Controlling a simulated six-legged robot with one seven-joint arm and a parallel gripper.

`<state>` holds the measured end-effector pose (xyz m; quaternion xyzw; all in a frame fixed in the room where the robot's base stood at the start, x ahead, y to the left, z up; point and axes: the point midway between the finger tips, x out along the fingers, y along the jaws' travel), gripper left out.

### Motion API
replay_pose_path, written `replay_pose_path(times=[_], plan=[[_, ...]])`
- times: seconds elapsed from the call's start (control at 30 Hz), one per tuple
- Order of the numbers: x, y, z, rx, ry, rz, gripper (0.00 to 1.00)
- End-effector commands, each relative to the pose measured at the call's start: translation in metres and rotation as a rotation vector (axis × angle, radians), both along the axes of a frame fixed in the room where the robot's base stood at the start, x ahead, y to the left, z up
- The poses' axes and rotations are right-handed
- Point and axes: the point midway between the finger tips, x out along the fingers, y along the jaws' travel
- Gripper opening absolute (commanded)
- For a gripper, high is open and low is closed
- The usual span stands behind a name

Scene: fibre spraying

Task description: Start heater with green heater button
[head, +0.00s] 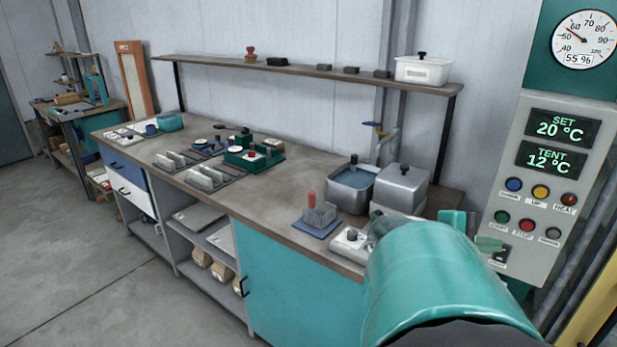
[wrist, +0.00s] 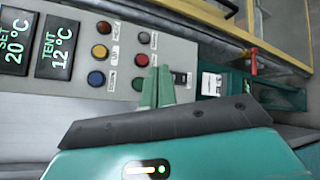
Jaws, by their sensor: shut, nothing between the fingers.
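The grey control panel (head: 490,205) stands at the right in the head view. The green button (head: 503,216) is at the left of its lower row, with a red and a dark button beside it. In the wrist view the panel is turned sideways, and the green button (wrist: 139,84) shows just left of my fingers. My gripper (head: 490,243) is shut and empty, in front of the panel's lower part. In the wrist view its green fingertips (wrist: 158,70) lie between the green button and a black switch (wrist: 180,78). I cannot tell whether they touch the panel.
The upper row has blue, yellow and dark red buttons (head: 568,199), the last labelled HEAT. Displays (head: 563,128) read SET 20 °C and TENT 12 °C. A dial (head: 583,40) sits above. The workbench (head: 275,205) holds metal tanks (head: 400,187). Open floor lies left.

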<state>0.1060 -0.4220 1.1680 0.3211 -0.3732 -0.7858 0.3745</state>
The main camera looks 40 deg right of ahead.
Motion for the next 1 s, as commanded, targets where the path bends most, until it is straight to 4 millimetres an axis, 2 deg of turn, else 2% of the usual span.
replay_pose_path(times=[0.3,0.5,1.0], plan=[[0.010,-0.044,-0.001,0.002,0.000,0.001,0.00],[0.015,-0.064,-0.001,0.002,0.000,0.001,0.00],[0.017,-0.070,0.000,0.002,0.000,0.003,0.00]])
